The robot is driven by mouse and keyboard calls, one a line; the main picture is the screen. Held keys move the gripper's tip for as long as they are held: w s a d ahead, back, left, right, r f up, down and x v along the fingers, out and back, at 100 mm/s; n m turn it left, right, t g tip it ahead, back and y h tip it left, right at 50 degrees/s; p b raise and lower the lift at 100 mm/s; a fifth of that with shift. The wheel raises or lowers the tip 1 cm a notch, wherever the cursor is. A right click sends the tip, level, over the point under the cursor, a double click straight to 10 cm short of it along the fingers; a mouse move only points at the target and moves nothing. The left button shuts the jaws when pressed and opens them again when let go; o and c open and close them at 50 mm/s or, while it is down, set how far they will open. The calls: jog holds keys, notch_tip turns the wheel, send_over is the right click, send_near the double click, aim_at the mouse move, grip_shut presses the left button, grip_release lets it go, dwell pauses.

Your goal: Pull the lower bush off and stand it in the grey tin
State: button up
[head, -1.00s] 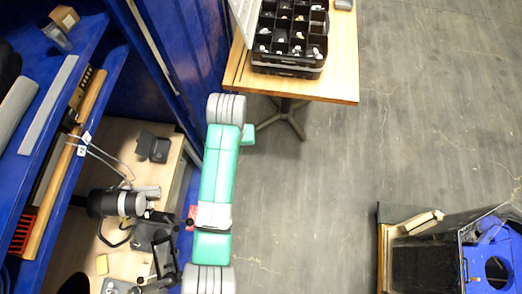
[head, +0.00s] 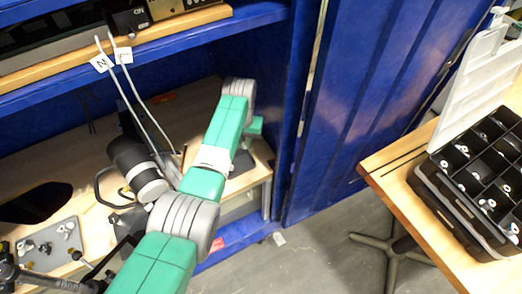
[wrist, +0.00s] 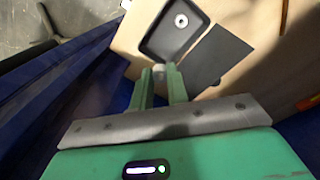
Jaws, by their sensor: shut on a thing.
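My gripper (wrist: 160,80) is at the near edge of an open dark grey tin (wrist: 150,48) in the wrist view. Its two green fingers are close together around a small thing that is mostly hidden between them; I cannot make out its shape. A white ring with a dark hole (wrist: 181,20) is inside the tin, at its far end. The tin's dark flat lid (wrist: 218,55) lies open on its right.
A grey plate with small parts (head: 48,243) lies at lower left. A blue cabinet panel (head: 350,100) is on the right, with a compartment case (head: 480,170) beyond it.

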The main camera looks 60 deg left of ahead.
aim_at(244, 163)
jog(key=shift+s+a+f, duration=0.1)
jog(key=shift+s+f, duration=0.05)
jog(key=shift+s, duration=0.15)
jog(key=shift+f, duration=0.1)
notch_tip(244, 163, down, 8)
jog(key=b, duration=0.7)
jog(key=shift+f, duration=0.1)
jog(key=shift+f, duration=0.25)
dwell(1.3)
jog(key=o, duration=0.8)
jog(key=shift+s, duration=0.1)
